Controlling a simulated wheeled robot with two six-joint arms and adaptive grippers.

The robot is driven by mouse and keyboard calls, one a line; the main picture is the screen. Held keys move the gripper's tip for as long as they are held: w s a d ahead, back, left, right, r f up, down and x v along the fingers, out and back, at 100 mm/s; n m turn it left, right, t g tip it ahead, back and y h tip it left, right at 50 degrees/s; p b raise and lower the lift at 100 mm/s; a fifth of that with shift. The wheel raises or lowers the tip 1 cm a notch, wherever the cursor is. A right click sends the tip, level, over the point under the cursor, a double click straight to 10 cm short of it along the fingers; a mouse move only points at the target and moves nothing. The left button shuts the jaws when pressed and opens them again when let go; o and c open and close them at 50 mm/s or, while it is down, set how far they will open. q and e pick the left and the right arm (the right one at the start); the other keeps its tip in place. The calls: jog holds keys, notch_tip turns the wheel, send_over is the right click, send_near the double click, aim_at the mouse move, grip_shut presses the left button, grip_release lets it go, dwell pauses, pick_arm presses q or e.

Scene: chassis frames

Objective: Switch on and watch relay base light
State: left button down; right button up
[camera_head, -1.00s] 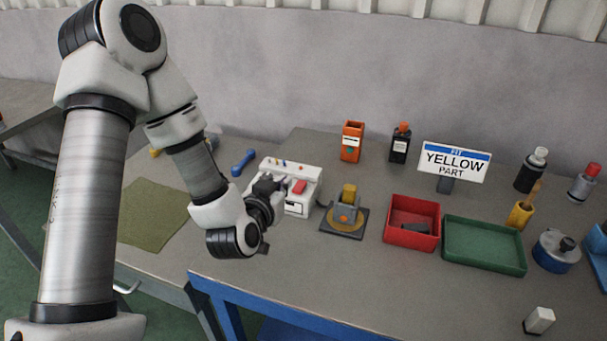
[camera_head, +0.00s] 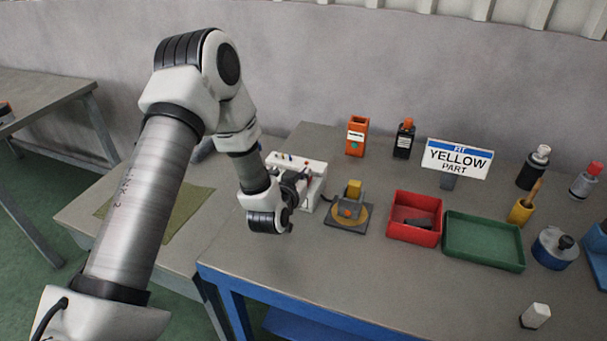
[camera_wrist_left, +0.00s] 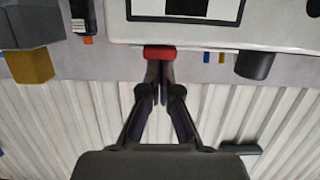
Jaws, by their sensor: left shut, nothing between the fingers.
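A white box (camera_head: 312,169) with small coloured pieces along its back stands at the left end of the near bench. My left gripper (camera_head: 300,186) is at the box and covers much of its front in the head view. In the left wrist view, the gripper (camera_wrist_left: 158,66) is shut and empty, its tips at a red block (camera_wrist_left: 160,52) on the edge of the white box (camera_wrist_left: 280,30). I cannot tell whether they press it. No lit lamp can be made out. My right gripper is not in view.
A grey fixture (camera_head: 362,222) with a yellow block (camera_head: 354,188) stands right of the box. A red bin (camera_head: 400,232), a green tray (camera_head: 484,256) and a "YELLOW PART" sign (camera_head: 457,159) are further right. The bench front is mostly clear.

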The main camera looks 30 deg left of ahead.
pick_arm(q)
jog(key=shift+s+f, duration=0.1)
jog(key=shift+f, duration=0.2)
jog(key=shift+f+b, duration=0.35)
jog(key=shift+b, duration=0.15)
jog(key=r+p, duration=0.2)
jog(key=w+r+p, duration=0.1)
jog(key=r, duration=0.1)
jog(key=shift+w+r+p, duration=0.15)
jog(key=shift+r+p, duration=0.25)
jog(key=shift+s+d+b, duration=0.15)
jog(key=shift+s+b, duration=0.55)
jog(key=shift+s, duration=0.35)
jog(key=r+b+v, duration=0.1)
jog(key=v, duration=0.7)
jog(key=shift+r, duration=0.3)
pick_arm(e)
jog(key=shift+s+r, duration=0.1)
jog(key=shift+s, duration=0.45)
